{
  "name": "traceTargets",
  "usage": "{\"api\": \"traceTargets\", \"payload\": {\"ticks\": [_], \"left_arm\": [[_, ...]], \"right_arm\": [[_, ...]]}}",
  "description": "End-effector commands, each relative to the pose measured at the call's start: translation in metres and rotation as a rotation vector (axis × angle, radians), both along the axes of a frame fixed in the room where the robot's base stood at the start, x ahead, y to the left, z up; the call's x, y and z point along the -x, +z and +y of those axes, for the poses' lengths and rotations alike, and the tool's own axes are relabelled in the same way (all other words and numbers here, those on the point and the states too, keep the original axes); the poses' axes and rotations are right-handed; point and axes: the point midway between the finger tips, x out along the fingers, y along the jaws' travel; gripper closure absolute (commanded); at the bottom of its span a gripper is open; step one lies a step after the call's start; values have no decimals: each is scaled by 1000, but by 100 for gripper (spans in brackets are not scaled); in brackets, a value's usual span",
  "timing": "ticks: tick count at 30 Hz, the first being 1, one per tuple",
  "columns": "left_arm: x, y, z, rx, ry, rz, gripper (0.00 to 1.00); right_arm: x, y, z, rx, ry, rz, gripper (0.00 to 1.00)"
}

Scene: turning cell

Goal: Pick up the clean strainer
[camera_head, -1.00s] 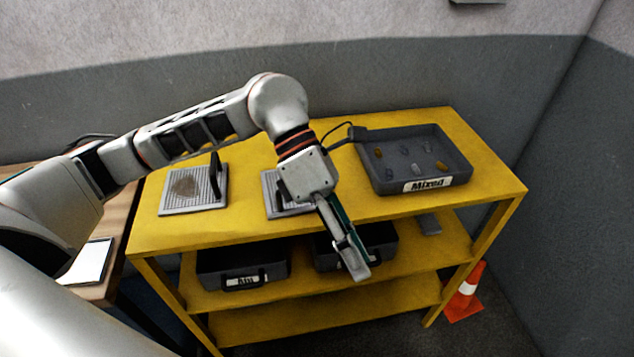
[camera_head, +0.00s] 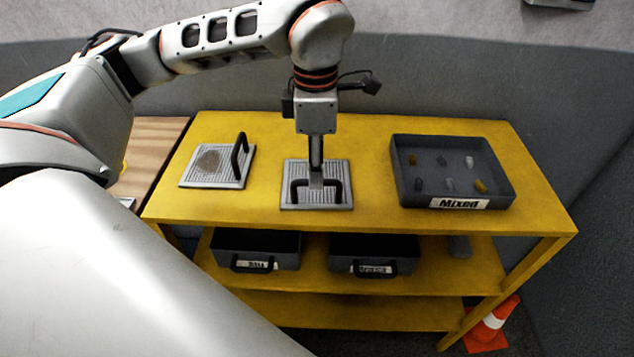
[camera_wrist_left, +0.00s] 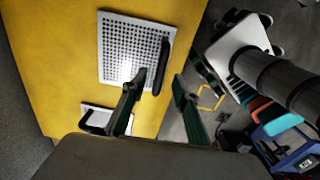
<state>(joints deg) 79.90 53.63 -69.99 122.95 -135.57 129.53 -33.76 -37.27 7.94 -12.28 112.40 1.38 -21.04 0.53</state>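The clean strainer (camera_head: 340,196) is a flat grey perforated plate with an upright black handle (camera_head: 296,190), lying in the middle of the yellow top shelf. My left gripper (camera_head: 316,183) points down at its handle and hides part of it. In the left wrist view the clean strainer (camera_wrist_left: 125,50) shows no stain. There the left gripper's fingers (camera_wrist_left: 159,82) stand apart, one toward each side of the handle's near end. I cannot tell whether they touch it. A second strainer (camera_head: 195,178) with a brown stain lies to the left. My right gripper is not in view.
A dark tray labelled "Mixed" (camera_head: 403,198) with several small pieces stands at the right of the yellow shelf unit (camera_head: 370,220). Two dark labelled bins (camera_head: 285,262) (camera_head: 350,250) sit on the level below. An orange cone (camera_head: 485,340) stands at bottom right.

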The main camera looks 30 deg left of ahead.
Motion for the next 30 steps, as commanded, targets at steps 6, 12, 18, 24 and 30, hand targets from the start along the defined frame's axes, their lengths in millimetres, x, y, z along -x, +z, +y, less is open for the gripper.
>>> {"api": "traceTargets", "payload": {"ticks": [6,12,18,24,30], "left_arm": [[1,-28,0,1,-1,4,71],[0,-44,0,1,-1,3,71],[0,-45,0,1,-2,2,71],[0,-45,0,1,-2,2,100],[0,-45,0,1,-2,0,100]], "right_arm": [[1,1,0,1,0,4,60],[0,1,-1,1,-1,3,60],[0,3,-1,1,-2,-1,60],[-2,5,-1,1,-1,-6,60],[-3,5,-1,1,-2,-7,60]]}}
